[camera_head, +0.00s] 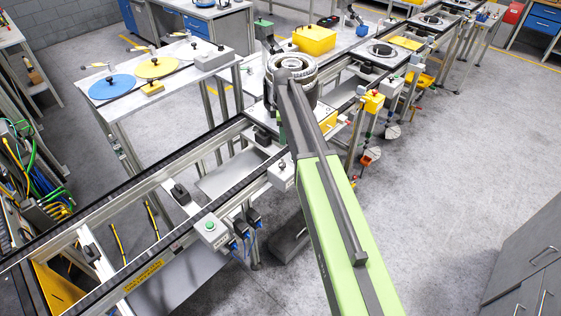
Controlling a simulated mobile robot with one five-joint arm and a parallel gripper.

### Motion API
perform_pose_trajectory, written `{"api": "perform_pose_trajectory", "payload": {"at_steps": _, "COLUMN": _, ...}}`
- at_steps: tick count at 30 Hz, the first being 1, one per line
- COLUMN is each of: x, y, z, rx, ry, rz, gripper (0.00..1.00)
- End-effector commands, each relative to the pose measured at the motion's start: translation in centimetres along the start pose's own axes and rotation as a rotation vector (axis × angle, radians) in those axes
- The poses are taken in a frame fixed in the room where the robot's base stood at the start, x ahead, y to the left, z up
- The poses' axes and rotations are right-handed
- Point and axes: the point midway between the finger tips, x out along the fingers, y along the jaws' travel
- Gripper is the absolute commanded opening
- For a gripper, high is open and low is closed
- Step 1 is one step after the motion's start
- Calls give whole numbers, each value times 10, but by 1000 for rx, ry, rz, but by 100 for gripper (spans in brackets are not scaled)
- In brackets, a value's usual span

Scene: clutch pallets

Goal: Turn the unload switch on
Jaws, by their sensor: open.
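My arm reaches up from the bottom right. Its green link and dark bars end in front of a round metal clutch part on the conveyor line. I cannot make out my gripper's jaws; they seem hidden behind the arm. No label that I can read marks the unload switch. A grey control box (211,232) with a green button sits on the front conveyor rail, left of the arm. A black knob or switch (180,194) on a pale plate sits beyond it. Another small pale box (281,176) is on the rail close to the arm.
Conveyor rails (120,198) run from lower left to upper right. A side table with blue (112,87) and yellow (157,67) discs stands at the upper left. A yellow bin (314,40) is farther back. The floor to the right is clear up to a grey cabinet (525,262).

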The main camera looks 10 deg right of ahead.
Motion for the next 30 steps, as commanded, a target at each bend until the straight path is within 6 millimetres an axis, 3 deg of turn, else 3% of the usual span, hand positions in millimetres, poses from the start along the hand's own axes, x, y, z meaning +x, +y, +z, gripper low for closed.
{"api": "perform_pose_trajectory", "payload": {"at_steps": 24, "x": 158, "y": 0, "z": 2, "rx": 4, "ry": 0, "rz": 0, "gripper": 56}}
{"api": "perform_pose_trajectory", "payload": {"at_steps": 30, "x": 172, "y": 0, "z": 2, "rx": 5, "ry": 0, "rz": 0, "gripper": 56}}
